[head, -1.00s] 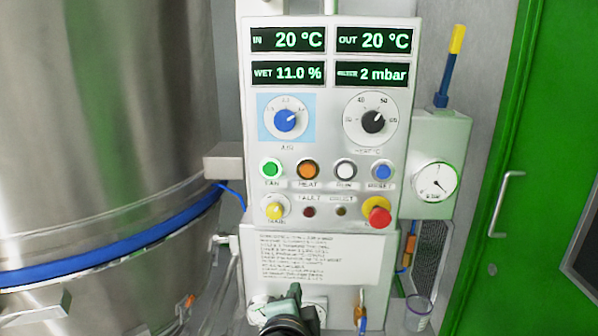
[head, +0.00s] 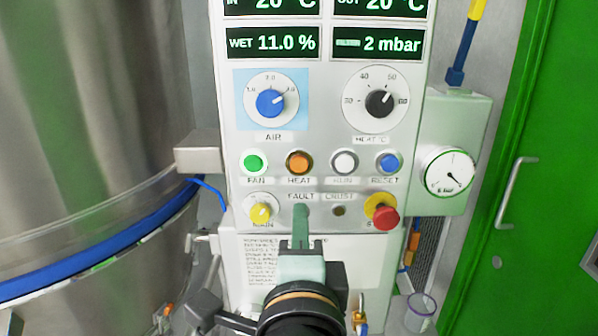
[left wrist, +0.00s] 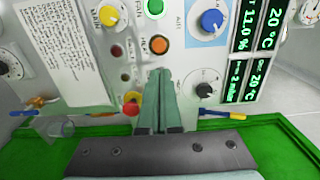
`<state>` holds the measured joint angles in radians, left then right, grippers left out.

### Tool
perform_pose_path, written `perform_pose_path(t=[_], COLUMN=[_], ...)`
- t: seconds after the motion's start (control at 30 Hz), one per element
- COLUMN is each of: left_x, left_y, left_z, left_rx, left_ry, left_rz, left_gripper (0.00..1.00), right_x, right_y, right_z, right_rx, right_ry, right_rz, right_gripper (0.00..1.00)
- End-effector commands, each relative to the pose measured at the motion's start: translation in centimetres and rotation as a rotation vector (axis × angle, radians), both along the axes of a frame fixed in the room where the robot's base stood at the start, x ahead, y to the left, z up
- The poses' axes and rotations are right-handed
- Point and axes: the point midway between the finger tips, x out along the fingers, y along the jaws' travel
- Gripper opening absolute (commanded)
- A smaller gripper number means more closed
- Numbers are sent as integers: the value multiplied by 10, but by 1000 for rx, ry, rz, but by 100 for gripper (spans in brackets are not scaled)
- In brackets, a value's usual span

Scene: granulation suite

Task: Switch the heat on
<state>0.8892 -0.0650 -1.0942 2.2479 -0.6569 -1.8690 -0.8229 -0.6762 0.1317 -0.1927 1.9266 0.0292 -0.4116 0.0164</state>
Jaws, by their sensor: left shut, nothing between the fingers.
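The orange HEAT button (head: 298,162) is second from the left in the button row of the control panel (head: 325,135). It also shows in the left wrist view (left wrist: 159,44). My left gripper (head: 301,212) is shut and empty, its fingers upright just below the HEAT button in the head view, covering the FAULT lamp. In the left wrist view its fingertips (left wrist: 161,74) lie close to the button with a small gap in the picture. I cannot tell the depth to the panel. My right gripper is not in view.
Beside HEAT are the green FAN button (head: 253,162), the white RUN button (head: 344,162) and the blue RESET button (head: 388,163). Below are the yellow MAIN knob (head: 261,210) and the red mushroom button (head: 384,217). A steel vessel (head: 90,130) stands at left.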

Motion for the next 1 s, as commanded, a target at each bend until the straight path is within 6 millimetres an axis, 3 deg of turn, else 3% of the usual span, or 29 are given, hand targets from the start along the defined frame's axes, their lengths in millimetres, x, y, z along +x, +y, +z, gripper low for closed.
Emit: perform_pose_path(t=[0.17, 0.7, 1.0], left_x=[15, 120, 140], left_y=[1, 1, 1], left_z=[0, 1, 0], left_rx=[2, 1, -1], left_ry=[1, 2, 1], left_rz=[4, 4, 1], left_gripper=[0, 0, 0], right_x=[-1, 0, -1], right_y=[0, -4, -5], right_z=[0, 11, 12], right_rx=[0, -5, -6], right_ry=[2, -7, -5], right_rz=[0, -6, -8], right_gripper=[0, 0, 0])
